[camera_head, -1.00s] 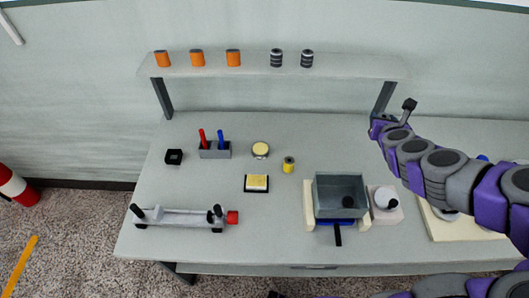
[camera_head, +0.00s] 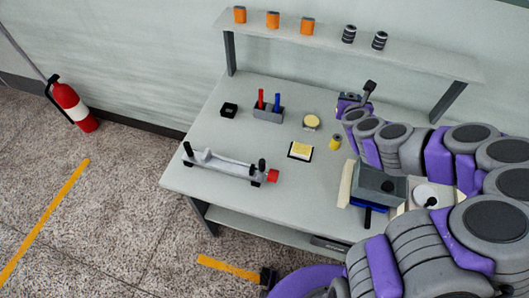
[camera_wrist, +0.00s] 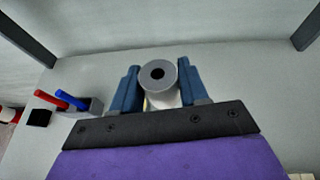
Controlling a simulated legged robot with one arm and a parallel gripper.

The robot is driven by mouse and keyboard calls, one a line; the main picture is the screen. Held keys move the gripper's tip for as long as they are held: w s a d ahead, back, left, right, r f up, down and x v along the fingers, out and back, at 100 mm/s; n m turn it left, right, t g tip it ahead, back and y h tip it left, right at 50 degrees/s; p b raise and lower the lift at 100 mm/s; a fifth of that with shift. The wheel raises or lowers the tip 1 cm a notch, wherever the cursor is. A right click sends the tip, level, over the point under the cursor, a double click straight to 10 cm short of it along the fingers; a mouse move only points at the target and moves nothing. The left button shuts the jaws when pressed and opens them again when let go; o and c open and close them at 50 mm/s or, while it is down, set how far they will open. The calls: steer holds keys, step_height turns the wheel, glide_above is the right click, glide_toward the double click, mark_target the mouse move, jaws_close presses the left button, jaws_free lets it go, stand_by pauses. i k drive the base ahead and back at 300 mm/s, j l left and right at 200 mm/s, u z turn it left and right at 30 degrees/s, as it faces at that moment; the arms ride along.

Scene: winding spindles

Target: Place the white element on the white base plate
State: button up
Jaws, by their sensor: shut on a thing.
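In the wrist view my gripper (camera_wrist: 157,88) has its two blue fingers around a pale element with a round grey top and a dark hole (camera_wrist: 157,75). The element sits between the fingers, and its lower part is hidden behind the gripper body. In the head view my gripper (camera_head: 352,101) is over the back of the bench, and the held element cannot be made out clearly. A pale plate with a white round part (camera_head: 428,192) is at the right, partly covered by my arm. I cannot tell surely whether it is the white base plate.
A grey box (camera_head: 377,179) stands left of the pale plate. A fixture with a white cradle (camera_head: 222,163) lies at the front left. A holder with red and blue pens (camera_head: 268,114), a yellow pad (camera_head: 300,150) and a shelf (camera_head: 345,40) are around. Bare bench lies between them.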

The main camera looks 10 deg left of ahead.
mark_target(302, 148)
steer(key=k+l+u, duration=0.1)
steer(key=l+u, duration=0.25)
steer(key=k+l+u, duration=0.1)
steer(key=l+u, duration=0.3)
steer(key=k+l+u, duration=0.15)
steer(key=u, duration=0.2)
steer(key=k+l+u, duration=0.2)
steer(key=u, duration=0.2)
steer(key=k+l+u, duration=0.1)
steer(key=k+l, duration=0.55)
steer(key=i+l, duration=0.3)
steer(key=l, duration=0.1)
